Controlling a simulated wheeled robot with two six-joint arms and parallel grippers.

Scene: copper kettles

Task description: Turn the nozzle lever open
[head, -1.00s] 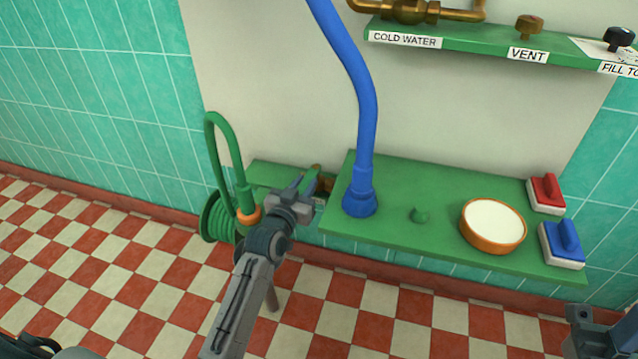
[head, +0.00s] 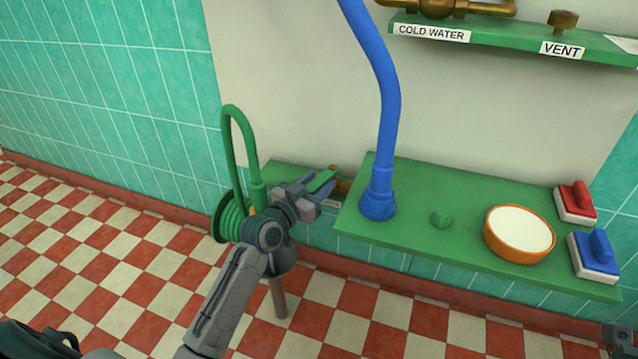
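A short green lever (head: 321,181) shows between the fingers of my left gripper (head: 311,187), in front of a brass fitting (head: 341,186) at the left end of the green shelf. The fingers lie on either side of the lever; whether they press on it is not clear. The gripper hides part of the fitting. Beside it, a green hose (head: 239,140) loops up from a coiled green reel (head: 229,218) and down to a green end piece (head: 258,196), partly behind my gripper. Of my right gripper, only a dark part (head: 615,334) shows at the bottom right corner.
A blue hose (head: 386,110) stands on the green shelf (head: 420,250), close right of my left gripper.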

